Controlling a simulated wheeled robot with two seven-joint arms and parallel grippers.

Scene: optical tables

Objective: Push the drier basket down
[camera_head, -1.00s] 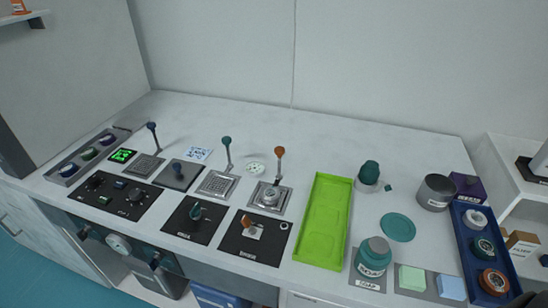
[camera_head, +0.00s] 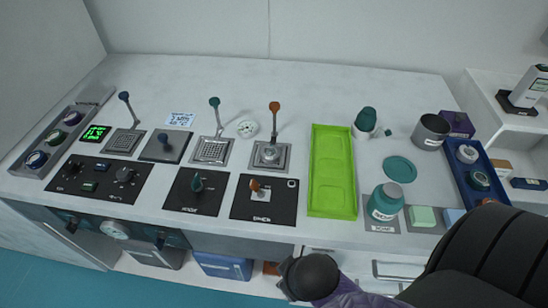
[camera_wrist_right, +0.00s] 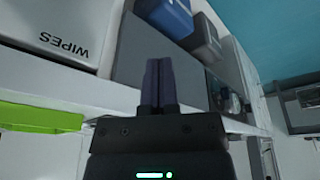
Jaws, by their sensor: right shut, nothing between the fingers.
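A square metal unit (camera_head: 271,156) with a round grey part in its middle sits at the centre of the table in the head view. An orange-topped lever (camera_head: 274,120) stands up at its back. I cannot tell for certain which part is the drier basket. My right gripper (camera_wrist_right: 159,65), with purple fingers, is shut and empty in the right wrist view. It points toward the table's front, below the top. My left gripper is not in view.
A green tray (camera_head: 333,172) lies right of the metal unit, with a teal bottle (camera_head: 385,202) beyond it. Other lever units (camera_head: 211,150) and a black knob panel (camera_head: 197,193) stand to the left. My right arm covers the lower right. The table's back strip is clear.

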